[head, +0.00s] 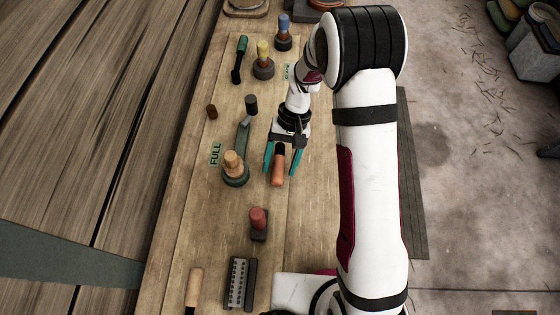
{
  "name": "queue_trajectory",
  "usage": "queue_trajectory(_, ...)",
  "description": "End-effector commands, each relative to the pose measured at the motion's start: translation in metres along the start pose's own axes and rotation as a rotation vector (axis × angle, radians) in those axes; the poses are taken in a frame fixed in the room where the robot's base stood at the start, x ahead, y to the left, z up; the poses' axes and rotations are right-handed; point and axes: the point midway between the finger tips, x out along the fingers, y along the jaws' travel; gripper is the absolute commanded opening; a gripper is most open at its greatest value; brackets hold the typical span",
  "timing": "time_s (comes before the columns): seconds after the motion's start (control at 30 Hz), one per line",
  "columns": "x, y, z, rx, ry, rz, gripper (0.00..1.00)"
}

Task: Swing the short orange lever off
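A short orange handle (278,172), which looks like the short orange lever, lies on the wooden board with a dark part at its upper end. My gripper (279,173) is over it from above. Its two teal fingers are spread, one on each side of the orange handle, with a visible gap on both sides. Whether the fingers are down at the handle's height is hard to tell. The lever's pivot is not clear, partly hidden by the gripper's body.
A red knob (258,219) is below. Yellow (263,52) and blue (284,26) knobs stand farther up. A ridged block (240,282) sits at bottom.

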Motion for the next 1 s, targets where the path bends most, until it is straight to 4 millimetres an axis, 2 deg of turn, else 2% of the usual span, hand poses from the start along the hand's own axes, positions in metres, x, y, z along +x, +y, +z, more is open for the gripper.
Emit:
queue_trajectory(0.17,-0.002,0.0,0.0,0.001,0.001,-0.001,0.67)
queue_trajectory(0.27,-0.016,0.0,-0.001,0.0,0.004,-0.001,0.67)
queue_trajectory(0.6,-0.119,0.0,-0.001,0.001,0.005,-0.001,0.67)
queue_trajectory(0.7,-0.14,0.0,-0.001,0.001,0.004,0.0,0.67)
queue_trajectory(0.83,-0.155,0.0,0.0,0.0,0.002,0.0,0.67)
queue_trajectory(1.0,-0.158,0.0,0.0,0.001,0.0,0.0,0.67)
